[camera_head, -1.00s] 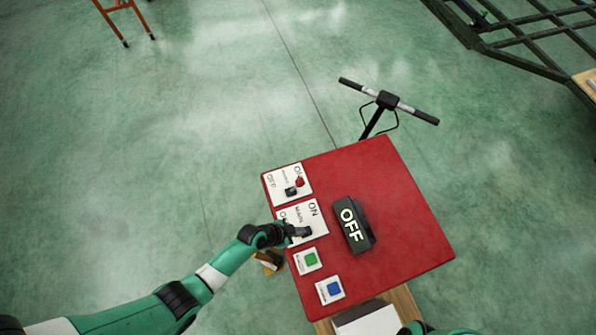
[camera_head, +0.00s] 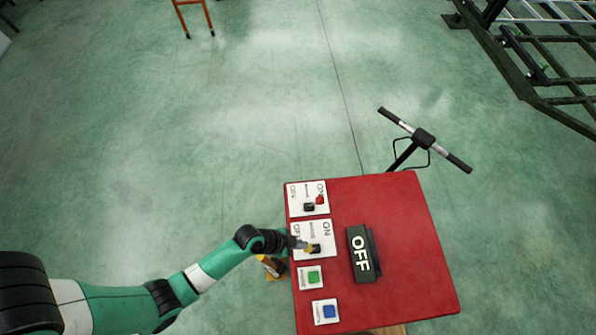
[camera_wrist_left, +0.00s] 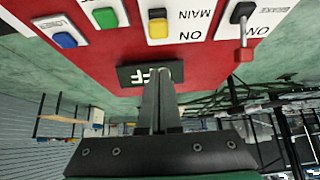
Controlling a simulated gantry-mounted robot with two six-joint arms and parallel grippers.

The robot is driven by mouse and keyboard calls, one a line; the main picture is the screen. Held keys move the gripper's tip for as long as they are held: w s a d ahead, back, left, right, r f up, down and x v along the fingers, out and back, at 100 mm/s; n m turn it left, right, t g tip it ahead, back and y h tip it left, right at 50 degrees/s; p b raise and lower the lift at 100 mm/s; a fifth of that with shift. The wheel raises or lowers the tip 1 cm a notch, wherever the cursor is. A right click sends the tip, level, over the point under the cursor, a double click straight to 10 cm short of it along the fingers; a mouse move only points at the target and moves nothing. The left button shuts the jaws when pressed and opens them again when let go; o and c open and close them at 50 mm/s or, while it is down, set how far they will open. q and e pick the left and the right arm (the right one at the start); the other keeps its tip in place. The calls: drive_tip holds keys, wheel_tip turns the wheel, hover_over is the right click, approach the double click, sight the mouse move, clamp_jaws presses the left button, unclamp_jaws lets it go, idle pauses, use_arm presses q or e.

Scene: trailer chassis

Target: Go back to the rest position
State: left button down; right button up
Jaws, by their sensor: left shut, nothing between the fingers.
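My left gripper (camera_head: 301,244) is shut and empty, at the left edge of the white MAIN switch panel (camera_head: 326,231) on the red control board. Its closed fingers also show in the left wrist view (camera_wrist_left: 158,92), pointing toward the board. The MAIN switch (camera_head: 314,249), black with a yellow part, is just right of the fingertips in the head view. It also shows in the left wrist view (camera_wrist_left: 157,24). I cannot tell whether the fingers touch it. The black sign (camera_head: 361,254) reads OFF. My right gripper is not in view.
The red board (camera_head: 415,240) also carries a brake switch panel (camera_head: 297,207), a green button (camera_head: 314,277) and a blue button (camera_head: 328,311). A black handlebar (camera_head: 424,139) stands behind it. A dark trailer frame (camera_head: 540,100) is at upper right. Floor at left is open.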

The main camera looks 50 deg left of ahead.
use_arm(q)
drive_tip(key=shift+v, duration=1)
drive_tip(key=shift+s+a+f, duration=0.1)
drive_tip(key=shift+f, duration=0.1)
